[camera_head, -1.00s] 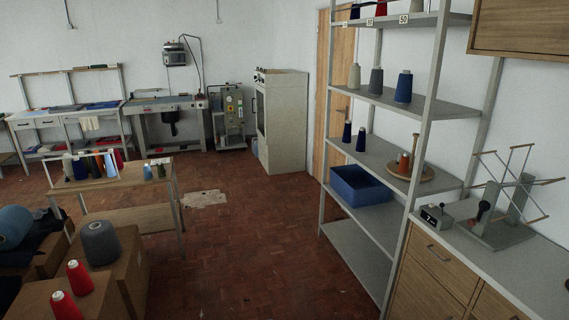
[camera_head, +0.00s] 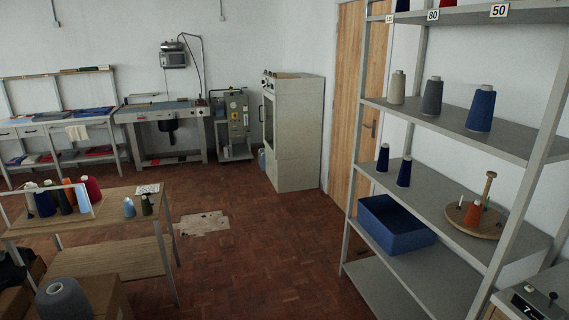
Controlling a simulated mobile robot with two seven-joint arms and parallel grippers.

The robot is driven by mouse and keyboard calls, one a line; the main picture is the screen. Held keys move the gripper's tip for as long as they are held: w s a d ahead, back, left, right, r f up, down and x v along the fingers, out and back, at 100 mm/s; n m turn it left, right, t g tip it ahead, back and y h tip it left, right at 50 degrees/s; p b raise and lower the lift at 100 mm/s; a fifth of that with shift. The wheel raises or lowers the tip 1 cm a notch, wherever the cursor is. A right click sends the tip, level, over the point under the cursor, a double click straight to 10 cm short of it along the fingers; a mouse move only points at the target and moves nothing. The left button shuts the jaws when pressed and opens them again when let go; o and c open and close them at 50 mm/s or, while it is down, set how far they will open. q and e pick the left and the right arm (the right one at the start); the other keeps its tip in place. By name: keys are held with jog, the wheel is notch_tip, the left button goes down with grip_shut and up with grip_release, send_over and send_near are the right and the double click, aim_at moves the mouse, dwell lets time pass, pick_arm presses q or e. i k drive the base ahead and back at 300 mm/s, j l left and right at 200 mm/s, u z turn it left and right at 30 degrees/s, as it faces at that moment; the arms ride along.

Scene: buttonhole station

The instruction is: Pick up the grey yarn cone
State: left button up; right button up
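A grey yarn cone (camera_head: 432,96) stands upright on a shelf of the metal rack at the right, between a beige cone (camera_head: 397,88) and a blue cone (camera_head: 480,109). A larger grey cone (camera_head: 63,300) sits on a cardboard box at the bottom left, cut by the picture's lower edge. Neither of my grippers shows in the head view.
The rack (camera_head: 445,148) also holds dark blue cones (camera_head: 404,172), a blue bin (camera_head: 392,228) and a wooden disc (camera_head: 474,222) with an orange cone. A table (camera_head: 110,235) with several cones stands at the left. The brick-red floor (camera_head: 235,250) between them is clear.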

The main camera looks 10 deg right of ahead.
aim_at(431, 106)
jog(key=i+z, duration=0.1)
jog(key=i, duration=0.45)
jog(key=i+j+z, duration=0.1)
jog(key=i, duration=0.4)
jog(key=i+j+z, duration=0.1)
jog(key=i, duration=0.45)
jog(key=i+j+z, duration=0.15)
jog(key=i+z, duration=0.2)
jog(key=i+j+z, duration=0.2)
jog(key=z, duration=0.15)
jog(key=i+j+z, duration=0.35)
